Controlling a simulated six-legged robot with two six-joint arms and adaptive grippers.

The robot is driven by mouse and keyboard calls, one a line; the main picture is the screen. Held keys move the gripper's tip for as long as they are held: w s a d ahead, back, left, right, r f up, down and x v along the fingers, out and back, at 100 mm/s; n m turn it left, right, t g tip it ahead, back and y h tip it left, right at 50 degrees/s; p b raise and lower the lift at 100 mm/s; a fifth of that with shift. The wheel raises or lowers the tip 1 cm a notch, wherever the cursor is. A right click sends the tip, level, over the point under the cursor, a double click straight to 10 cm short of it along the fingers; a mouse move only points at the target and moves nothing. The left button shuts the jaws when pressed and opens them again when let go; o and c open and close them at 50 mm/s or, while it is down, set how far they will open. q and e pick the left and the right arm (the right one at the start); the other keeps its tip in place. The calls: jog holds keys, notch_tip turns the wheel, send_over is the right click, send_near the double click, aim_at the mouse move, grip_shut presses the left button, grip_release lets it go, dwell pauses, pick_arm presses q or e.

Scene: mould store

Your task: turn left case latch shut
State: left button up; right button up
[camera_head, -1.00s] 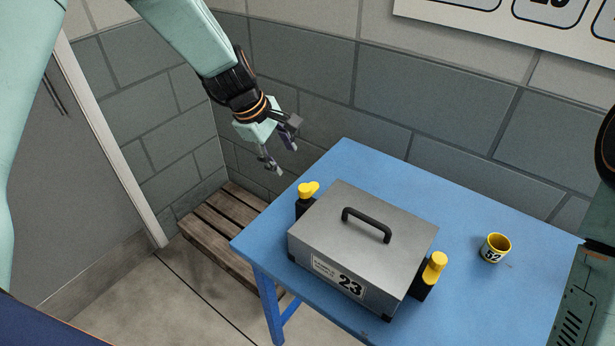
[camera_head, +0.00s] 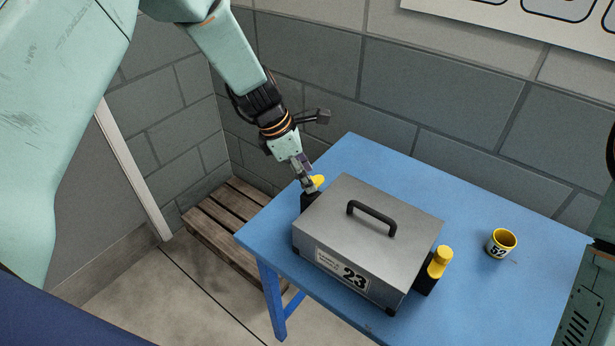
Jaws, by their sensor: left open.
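The grey case (camera_head: 345,232) with a black handle and a label reading 23 sits on the blue table. Its left latch (camera_head: 318,181), yellow on a black block, is partly hidden behind my left gripper (camera_head: 305,183). The gripper is open, its fingers pointing down at the latch; I cannot tell whether they touch it. The right latch (camera_head: 439,261), yellow on a black block, shows on the case's right side. My right gripper is not in view.
A yellow and white cup (camera_head: 501,243) marked 52 stands on the blue table (camera_head: 470,200) to the right of the case. A wooden pallet (camera_head: 222,224) lies on the floor at left. A block wall stands behind the table.

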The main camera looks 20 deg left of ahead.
pick_arm(q)
jog(key=shift+w+d+f, duration=0.1)
jog(key=shift+d+f, duration=0.15)
jog(key=shift+f, duration=0.35)
jog(key=shift+w+a+f, duration=0.2)
jog(key=shift+a, duration=0.05)
jog(key=shift+s+d+r, duration=0.15)
jog(key=shift+d, duration=0.1)
jog(key=c, duration=0.4)
jog(key=shift+a, duration=0.15)
jog(key=c, duration=0.4)
grip_shut()
